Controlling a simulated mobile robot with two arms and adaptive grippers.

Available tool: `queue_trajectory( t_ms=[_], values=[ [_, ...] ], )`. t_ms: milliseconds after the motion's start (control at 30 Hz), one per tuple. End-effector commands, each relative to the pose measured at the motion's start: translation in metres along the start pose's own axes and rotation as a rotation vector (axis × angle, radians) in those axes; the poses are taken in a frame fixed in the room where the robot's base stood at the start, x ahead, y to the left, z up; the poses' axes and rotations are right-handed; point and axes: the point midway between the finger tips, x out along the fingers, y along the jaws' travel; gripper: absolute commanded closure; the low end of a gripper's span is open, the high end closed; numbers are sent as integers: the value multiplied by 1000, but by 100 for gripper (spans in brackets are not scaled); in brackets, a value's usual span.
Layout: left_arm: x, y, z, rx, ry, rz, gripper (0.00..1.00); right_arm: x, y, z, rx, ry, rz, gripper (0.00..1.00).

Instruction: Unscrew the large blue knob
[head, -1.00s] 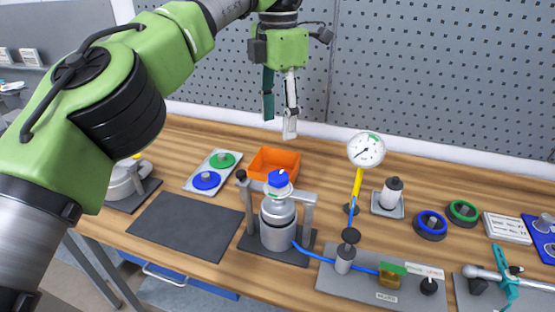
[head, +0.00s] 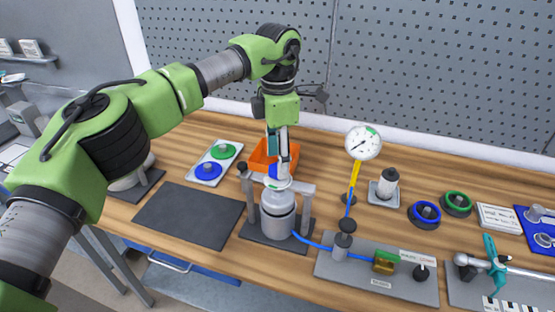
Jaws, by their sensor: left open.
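The large blue knob (head: 273,171) sits on top of the silver vessel (head: 278,215), which stands in a grey bracket frame on a dark base. My left gripper (head: 278,177) points straight down at the knob, with its fingers at the knob's height. The fingers hide most of the knob, and only a bit of blue shows at the left of the light finger. The left gripper is open. I cannot tell whether a finger touches the knob. My right gripper is not in view.
An orange bin (head: 262,158) stands just behind the vessel. A pressure gauge (head: 363,143) on a yellow stem rises to the right. A blue hose (head: 312,243) runs to a grey valve plate (head: 375,272). A dark mat (head: 188,215) lies clear at the left.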

Motion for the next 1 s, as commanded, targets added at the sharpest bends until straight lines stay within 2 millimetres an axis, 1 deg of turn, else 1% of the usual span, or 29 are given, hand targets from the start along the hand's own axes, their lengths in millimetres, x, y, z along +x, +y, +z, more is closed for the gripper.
queue_trajectory(
  t_ms=[33,200,500,533,567,600,667,700,1000],
  values=[
    [5,0,-1,0,2,-3,49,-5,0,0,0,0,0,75],
    [19,0,0,-1,0,-2,49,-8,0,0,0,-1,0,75],
    [22,0,0,-1,0,0,49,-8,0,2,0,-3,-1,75],
    [22,0,0,-1,0,0,52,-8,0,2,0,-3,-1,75],
    [22,0,0,-1,0,0,60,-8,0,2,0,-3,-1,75],
    [22,0,0,-1,0,0,70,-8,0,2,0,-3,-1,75],
    [22,0,0,-1,0,0,86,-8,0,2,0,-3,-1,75],
    [22,0,0,-1,0,0,88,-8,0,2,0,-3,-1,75],
    [23,0,0,-22,0,-1,88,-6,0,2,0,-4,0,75]
  ],
)
